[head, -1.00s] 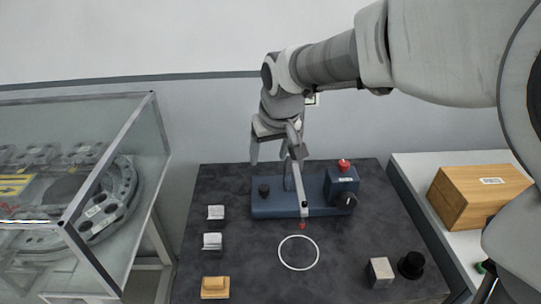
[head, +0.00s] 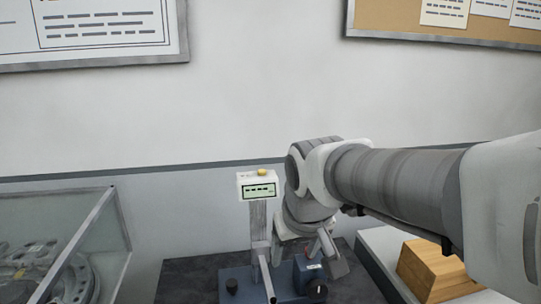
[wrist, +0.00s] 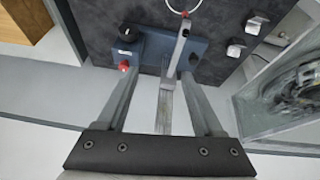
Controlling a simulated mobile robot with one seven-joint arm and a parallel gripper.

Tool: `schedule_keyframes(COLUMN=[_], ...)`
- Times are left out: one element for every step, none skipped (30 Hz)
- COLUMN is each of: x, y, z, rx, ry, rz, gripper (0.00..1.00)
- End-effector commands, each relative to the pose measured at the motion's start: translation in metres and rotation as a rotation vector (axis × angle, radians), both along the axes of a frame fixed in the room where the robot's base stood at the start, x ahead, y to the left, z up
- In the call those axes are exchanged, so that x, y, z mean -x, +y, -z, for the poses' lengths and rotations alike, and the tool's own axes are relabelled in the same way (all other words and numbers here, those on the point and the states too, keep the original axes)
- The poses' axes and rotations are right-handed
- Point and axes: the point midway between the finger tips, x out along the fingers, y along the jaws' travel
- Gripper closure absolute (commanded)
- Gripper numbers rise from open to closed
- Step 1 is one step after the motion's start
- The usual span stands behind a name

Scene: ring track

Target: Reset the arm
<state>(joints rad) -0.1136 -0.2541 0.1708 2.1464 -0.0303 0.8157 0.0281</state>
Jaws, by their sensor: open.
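My gripper (head: 308,264) hangs fingers down over the dark table, in front of or above the blue device (head: 236,281); the exact gap is unclear. In the wrist view my gripper (wrist: 160,74) has its two fingers wide apart, with nothing held between them. The blue device (wrist: 153,47) shows beyond the fingertips, with a silver bar (wrist: 179,48), a black knob (wrist: 128,32) and a red button (wrist: 124,66). In the head view a post beside my wrist carries a display box (head: 259,187) with a yellow top button.
A glass case (head: 70,235) stands at the left. A wooden box (head: 436,268) sits on a white surface at the right. Two small pale blocks lie on the table (wrist: 218,70) in the wrist view. A framed board (head: 430,25) hangs on the wall.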

Motion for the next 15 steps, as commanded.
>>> schedule_keyframes(x=[0.014, 0.021, 0.031, 0.039, 0.047, 0.057, 0.065, 0.073, 0.083, 0.089, 0.096, 0.104, 0.109, 0.114, 0.119], y=[-0.015, -0.023, -0.033, -0.040, -0.047, -0.055, -0.061, -0.067, -0.074, -0.078, -0.082, -0.087, -0.090, -0.092, -0.095], z=[-0.007, -0.009, -0.011, -0.013, -0.014, -0.015, -0.015, -0.015, -0.014, -0.014, -0.013, -0.011, -0.011, -0.009, -0.008], rx=[-0.001, -0.001, -0.004, -0.006, -0.008, -0.013, -0.017, -0.021, -0.027, -0.031, -0.036, -0.043, -0.047, -0.051, -0.055], ry=[-0.010, -0.013, -0.018, -0.022, -0.025, -0.029, -0.032, -0.035, -0.039, -0.040, -0.044, -0.045, -0.048, -0.048, -0.050], rz=[0.031, 0.048, 0.071, 0.087, 0.102, 0.125, 0.141, 0.156, 0.174, 0.187, 0.199, 0.215, 0.224, 0.231, 0.240], gripper=[0.31, 0.31, 0.31, 0.31, 0.31, 0.31, 0.31, 0.31, 0.31, 0.31, 0.31, 0.31, 0.31, 0.31, 0.31])
